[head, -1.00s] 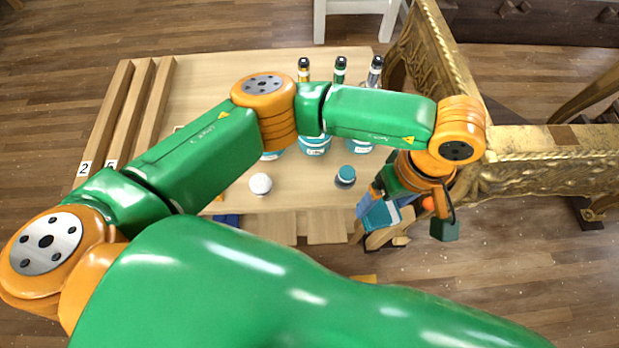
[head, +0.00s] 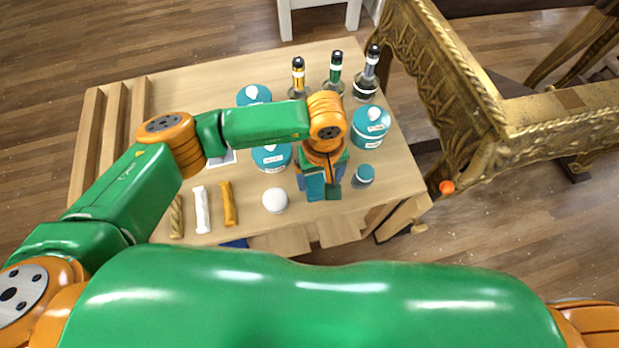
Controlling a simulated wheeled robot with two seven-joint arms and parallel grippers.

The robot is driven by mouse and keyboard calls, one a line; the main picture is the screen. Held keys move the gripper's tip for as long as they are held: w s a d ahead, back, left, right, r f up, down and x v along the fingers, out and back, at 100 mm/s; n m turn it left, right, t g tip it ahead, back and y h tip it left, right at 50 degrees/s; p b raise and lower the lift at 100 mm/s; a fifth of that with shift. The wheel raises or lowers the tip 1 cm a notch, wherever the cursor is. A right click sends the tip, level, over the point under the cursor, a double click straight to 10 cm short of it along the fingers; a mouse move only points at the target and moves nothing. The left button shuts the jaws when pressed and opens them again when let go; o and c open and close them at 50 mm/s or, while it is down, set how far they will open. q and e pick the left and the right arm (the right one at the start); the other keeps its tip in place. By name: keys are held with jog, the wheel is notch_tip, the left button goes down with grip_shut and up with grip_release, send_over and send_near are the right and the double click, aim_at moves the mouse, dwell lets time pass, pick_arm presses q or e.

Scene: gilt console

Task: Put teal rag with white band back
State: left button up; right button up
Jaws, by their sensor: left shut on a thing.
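My left gripper (head: 322,188) hangs over the front part of the wooden table, shut on the teal rag (head: 315,186). The rag shows as a small teal patch under the wrist; the gripper hides much of it, and I cannot make out its white band. The gripper is between a white round-topped thing (head: 275,200) and a small teal-lidded jar (head: 363,176). Rolled cloths lie in a row at the left: a tan one (head: 176,216), a white one (head: 201,209) and a yellow one (head: 228,203). My right gripper is not in view.
Teal-topped containers (head: 370,126) and (head: 271,157) and a green-necked bottle (head: 335,72) stand close around my arm. The table (head: 180,90) carries wooden strips at left. A gilt console (head: 450,80) stands at the right, with an orange ball (head: 447,187) beside it.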

aim_at(319, 182)
pick_arm(q)
notch_tip(319, 182, down, 2)
jog(key=shift+a+f, duration=0.15)
jog(key=shift+f, duration=0.05)
jog(key=shift+r, duration=0.2)
jog(key=shift+c, duration=0.5)
jog(key=shift+f, duration=0.1)
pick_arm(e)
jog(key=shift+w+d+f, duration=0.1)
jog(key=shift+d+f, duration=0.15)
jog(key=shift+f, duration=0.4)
pick_arm(q)
jog(key=o, duration=1.1)
jog(key=shift+r, duration=0.4)
notch_tip(319, 182, up, 12)
jog(key=shift+f, duration=0.25)
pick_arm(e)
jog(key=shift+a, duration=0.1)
